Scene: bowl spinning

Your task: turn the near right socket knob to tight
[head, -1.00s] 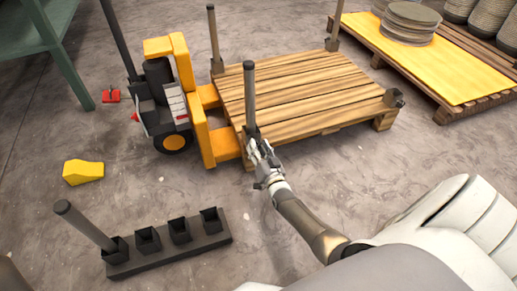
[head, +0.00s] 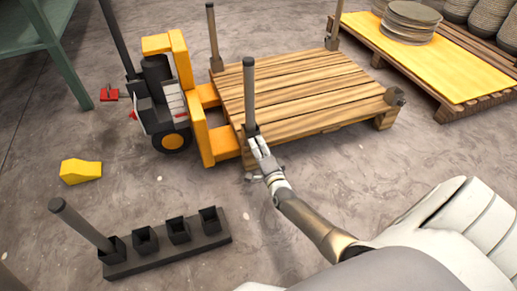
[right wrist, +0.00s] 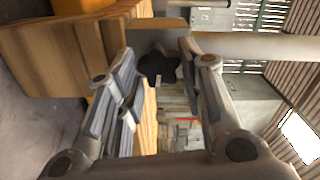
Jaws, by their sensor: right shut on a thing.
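The dark star-shaped knob (right wrist: 158,68) shows between the fingers of my right gripper (right wrist: 157,78) in the right wrist view. In the head view my right gripper (head: 257,146) is at the near corner of the wooden pallet (head: 310,92), just below the socket (head: 250,130). An upright grey post (head: 249,90) stands in that socket. My right gripper is shut on the knob and hides it in the head view. I cannot read the knob's tightness. My left gripper is not in view.
A yellow pallet truck (head: 206,140) stands at the pallet's left. Another socket (head: 395,96) at the pallet's right corner holds no post. A dark rack (head: 165,255) with one leaning post (head: 80,224) and a yellow wedge (head: 80,171) lie on the floor.

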